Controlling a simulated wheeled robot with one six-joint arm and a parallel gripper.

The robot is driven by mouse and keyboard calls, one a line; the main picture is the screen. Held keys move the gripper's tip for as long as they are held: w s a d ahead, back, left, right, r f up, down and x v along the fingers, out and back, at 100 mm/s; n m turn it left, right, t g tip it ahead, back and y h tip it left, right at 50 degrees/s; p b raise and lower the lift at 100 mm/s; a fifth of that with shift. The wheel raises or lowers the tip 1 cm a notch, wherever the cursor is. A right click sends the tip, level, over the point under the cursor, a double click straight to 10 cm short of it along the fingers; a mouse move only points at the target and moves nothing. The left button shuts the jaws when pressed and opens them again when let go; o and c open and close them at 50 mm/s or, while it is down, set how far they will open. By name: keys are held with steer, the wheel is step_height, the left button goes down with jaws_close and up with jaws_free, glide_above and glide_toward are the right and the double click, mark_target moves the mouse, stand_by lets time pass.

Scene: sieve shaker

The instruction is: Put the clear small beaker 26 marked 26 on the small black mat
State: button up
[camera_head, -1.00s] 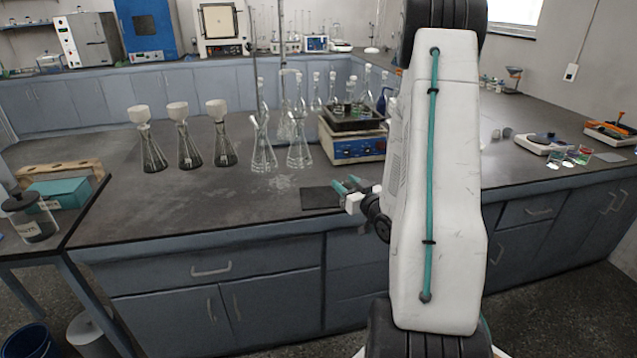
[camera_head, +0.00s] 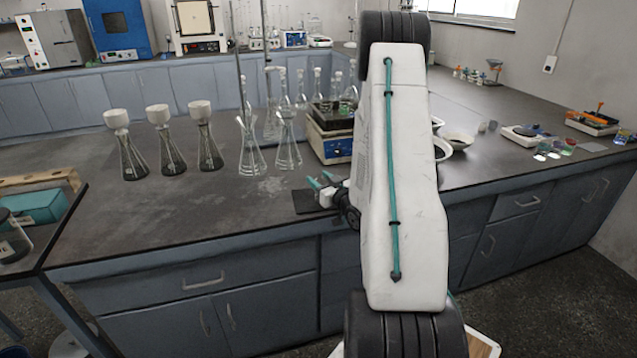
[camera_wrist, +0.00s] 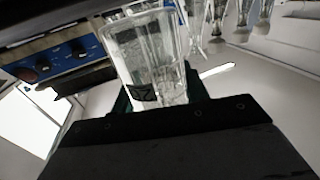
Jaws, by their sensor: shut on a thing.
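My gripper (camera_head: 320,180) shows in the head view with its teal fingers over the front edge of the bench, at the small black mat (camera_head: 302,204). It is shut on the clear small beaker (camera_wrist: 155,55), which shows large in the wrist view with a dark label on its lower side; the marking is too blurred to read surely. In the head view the beaker is too small and clear to make out. The mat lies flat near the bench's front edge, its right part hidden behind my gripper. I cannot tell the gap between beaker and mat.
A blue-fronted shaker (camera_head: 332,146) stands just behind the mat. Clear flasks (camera_head: 250,155) stand to its left, with several funnel-topped flasks (camera_head: 168,150) further left. White bowls (camera_head: 458,141) stand right of my arm. The bench front left of the mat is clear.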

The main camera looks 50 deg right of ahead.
steer(key=shift+f, duration=0.4)
steer(key=shift+f, duration=0.1)
steer(key=o, duration=1)
